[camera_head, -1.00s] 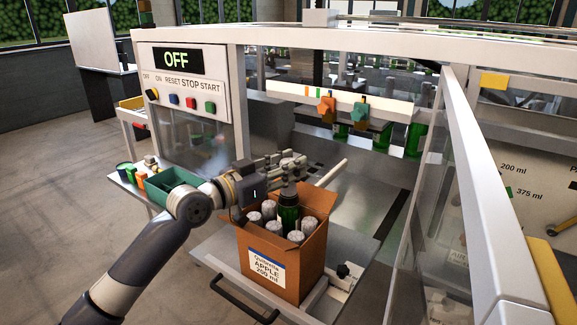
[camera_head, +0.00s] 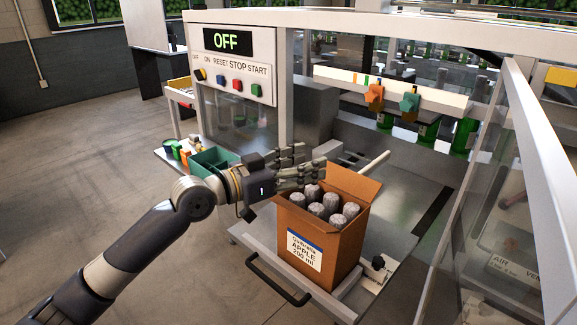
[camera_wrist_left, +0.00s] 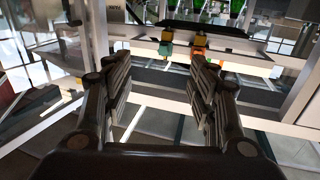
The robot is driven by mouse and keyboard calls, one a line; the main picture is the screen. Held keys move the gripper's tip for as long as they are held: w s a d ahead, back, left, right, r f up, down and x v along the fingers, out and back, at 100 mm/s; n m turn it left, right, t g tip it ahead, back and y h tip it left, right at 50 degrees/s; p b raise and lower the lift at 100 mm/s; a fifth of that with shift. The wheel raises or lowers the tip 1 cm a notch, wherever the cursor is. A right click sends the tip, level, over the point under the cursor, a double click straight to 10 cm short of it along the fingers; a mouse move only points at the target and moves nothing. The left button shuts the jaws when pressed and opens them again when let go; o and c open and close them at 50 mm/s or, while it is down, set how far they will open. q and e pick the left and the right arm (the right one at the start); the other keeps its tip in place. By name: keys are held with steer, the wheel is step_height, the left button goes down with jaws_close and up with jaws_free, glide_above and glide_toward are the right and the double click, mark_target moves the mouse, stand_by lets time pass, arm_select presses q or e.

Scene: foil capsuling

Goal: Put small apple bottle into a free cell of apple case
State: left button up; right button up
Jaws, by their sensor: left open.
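The apple case (camera_head: 325,248) is an open cardboard box with a label reading APPLE 200 ml. It stands on the tray at the front of the machine. Several bottles with silver foil tops (camera_head: 317,210) stand upright inside it; only their tops show, and the cell walls are hidden. My left gripper (camera_head: 308,166) is open and empty, just above the back left of the case. In the left wrist view its two fingers (camera_wrist_left: 160,92) are spread with nothing between them. I cannot tell which of the tops belongs to the small apple bottle. My right gripper is not in view.
A green bin (camera_head: 213,162) stands on the side shelf left of the case. The machine panel (camera_head: 232,62) reads OFF. Green bottles (camera_head: 428,130) stand inside the machine behind. A glass side panel (camera_head: 490,215) bounds the right. A black handle (camera_head: 275,283) sticks out below the case.

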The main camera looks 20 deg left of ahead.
arm_select(q)
steer(key=shift+v, duration=2.2)
steer(key=shift+r, duration=0.15)
